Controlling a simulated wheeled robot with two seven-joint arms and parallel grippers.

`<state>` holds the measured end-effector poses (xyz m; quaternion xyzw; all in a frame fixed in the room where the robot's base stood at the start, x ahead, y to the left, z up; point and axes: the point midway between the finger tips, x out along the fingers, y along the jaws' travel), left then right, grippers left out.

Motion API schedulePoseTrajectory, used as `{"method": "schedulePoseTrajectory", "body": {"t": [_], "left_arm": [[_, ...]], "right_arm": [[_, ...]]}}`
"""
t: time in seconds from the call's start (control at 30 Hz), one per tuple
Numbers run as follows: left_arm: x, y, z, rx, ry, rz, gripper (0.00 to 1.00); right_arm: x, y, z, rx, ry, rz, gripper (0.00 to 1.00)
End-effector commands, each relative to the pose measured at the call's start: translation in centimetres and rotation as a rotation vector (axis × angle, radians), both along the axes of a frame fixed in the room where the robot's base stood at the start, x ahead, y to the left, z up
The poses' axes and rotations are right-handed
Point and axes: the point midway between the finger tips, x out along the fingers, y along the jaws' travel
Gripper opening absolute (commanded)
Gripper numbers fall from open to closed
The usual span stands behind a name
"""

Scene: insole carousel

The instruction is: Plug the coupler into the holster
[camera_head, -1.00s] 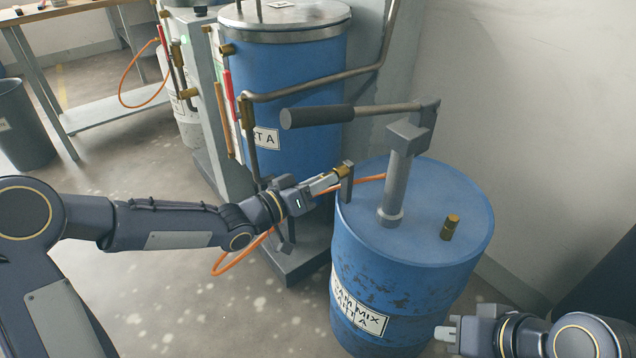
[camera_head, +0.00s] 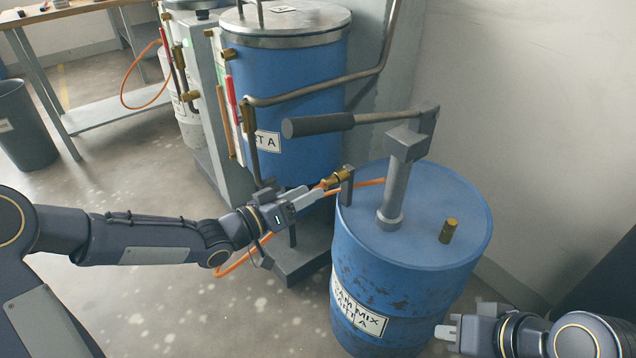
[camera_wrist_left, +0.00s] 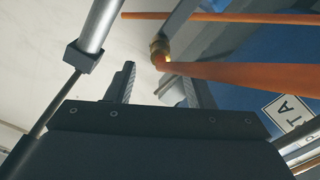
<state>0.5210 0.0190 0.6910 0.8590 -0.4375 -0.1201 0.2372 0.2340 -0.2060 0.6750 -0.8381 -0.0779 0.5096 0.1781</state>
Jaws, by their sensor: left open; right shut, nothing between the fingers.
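The brass coupler (camera_head: 335,178), with its orange hose, sits against the grey upright holster bracket (camera_head: 347,187) at the left rim of the blue drum. How deep it sits in the holster I cannot tell. In the left wrist view the coupler (camera_wrist_left: 160,50) shows beyond my fingers, beside the grey bracket (camera_wrist_left: 186,32). My left gripper (camera_head: 314,195) is open, just left of the coupler and apart from it. Its fingers (camera_wrist_left: 160,84) also show in the left wrist view with nothing held between them. My right gripper (camera_head: 445,333) is shut and empty, low at the right.
The blue drum (camera_head: 440,215) carries a hand pump (camera_head: 395,180) with a long handle above the coupler, and a brass bung (camera_head: 448,230). The orange hose (camera_wrist_left: 250,74) crosses close to my left fingers. A machine with a blue tank (camera_head: 300,110) stands behind.

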Motion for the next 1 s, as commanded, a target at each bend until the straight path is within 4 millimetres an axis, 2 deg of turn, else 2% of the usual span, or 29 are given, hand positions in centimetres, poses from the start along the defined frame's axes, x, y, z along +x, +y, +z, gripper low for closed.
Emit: {"method": "schedulePoseTrajectory", "body": {"t": [0.1, 0.2, 0.8, 0.87, 0.97, 1.0], "left_arm": [[-0.9, 1.4, 0.1, 0.001, 0.001, 0.003, 0.48], [-1.4, 2.0, 0.1, 0.002, 0.000, 0.000, 0.48], [-1.5, 2.5, 0.0, 0.028, 0.002, 0.015, 0.48], [-1.4, 3.2, -0.1, 0.083, 0.009, 0.049, 0.48], [-1.3, 5.9, -0.3, 0.243, 0.043, 0.158, 0.48], [-1.5, 7.5, -0.3, 0.322, 0.069, 0.216, 0.48]], "right_arm": [[0.0, 0.0, 0.7, 0.000, 0.000, 0.000, 0.00], [0.0, 0.0, 0.8, 0.000, 0.000, 0.000, 0.00], [0.0, 0.0, 0.8, 0.000, 0.000, 0.000, 0.00], [0.0, 0.0, 0.8, 0.000, 0.000, 0.000, 0.00], [0.0, 0.0, 0.8, 0.000, 0.000, 0.000, 0.00], [0.0, 0.0, 0.8, 0.000, 0.000, 0.000, 0.00]]}}
